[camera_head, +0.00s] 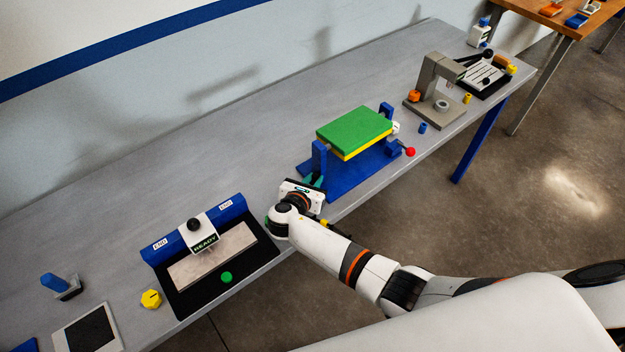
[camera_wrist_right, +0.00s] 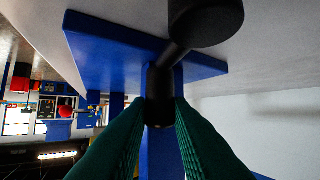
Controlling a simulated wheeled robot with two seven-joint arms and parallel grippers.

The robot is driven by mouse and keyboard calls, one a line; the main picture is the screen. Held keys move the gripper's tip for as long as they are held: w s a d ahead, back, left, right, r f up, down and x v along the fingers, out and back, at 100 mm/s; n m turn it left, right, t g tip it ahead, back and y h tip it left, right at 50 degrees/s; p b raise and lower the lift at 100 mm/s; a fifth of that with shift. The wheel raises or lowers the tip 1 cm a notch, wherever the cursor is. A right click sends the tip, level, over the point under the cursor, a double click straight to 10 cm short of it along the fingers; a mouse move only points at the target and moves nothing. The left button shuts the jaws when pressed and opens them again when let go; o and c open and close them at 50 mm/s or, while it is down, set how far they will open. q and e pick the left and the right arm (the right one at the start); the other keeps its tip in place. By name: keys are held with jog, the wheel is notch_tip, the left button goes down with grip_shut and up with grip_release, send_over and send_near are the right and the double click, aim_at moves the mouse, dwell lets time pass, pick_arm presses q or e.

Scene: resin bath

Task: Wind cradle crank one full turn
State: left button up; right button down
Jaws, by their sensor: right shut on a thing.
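The cradle has a blue base (camera_head: 348,180) and two blue uprights, with a green-topped, yellow-edged slab (camera_head: 355,130) between them, lying nearly flat. My right gripper (camera_head: 319,181) is at the cradle's left upright. In the right wrist view, its green fingers (camera_wrist_right: 160,112) are shut on a black part of the crank, in front of a blue post. The crank's black arm (camera_wrist_right: 172,55) runs from there to a thick round black knob (camera_wrist_right: 205,18). In the head view the crank is hidden behind my wrist. My left gripper is not in view.
A black tray (camera_head: 180,304) with a blue bar and READY sign stands left of my right arm. A grey stand (camera_head: 428,80) is farther right. The bench behind the cradle is clear.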

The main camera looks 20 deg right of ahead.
jog(key=shift+a+f+m+g+h+b, duration=0.1)
jog(key=shift+a+m+g+h+b, duration=0.15)
jog(key=shift+m+g+h+b, duration=0.75)
jog(key=shift+s+d+m+g+h, duration=0.15)
jog(key=shift+m+g+h, duration=0.15)
jog(key=shift+m+g, duration=0.25)
jog(key=shift+s+m+g+h, duration=0.15)
jog(key=shift+m+g+h, duration=0.15)
jog(key=shift+m+g, duration=0.25)
jog(key=c, duration=1.3)
grip_release()
jog(key=shift+s, duration=0.1)
jog(key=shift+d, duration=0.1)
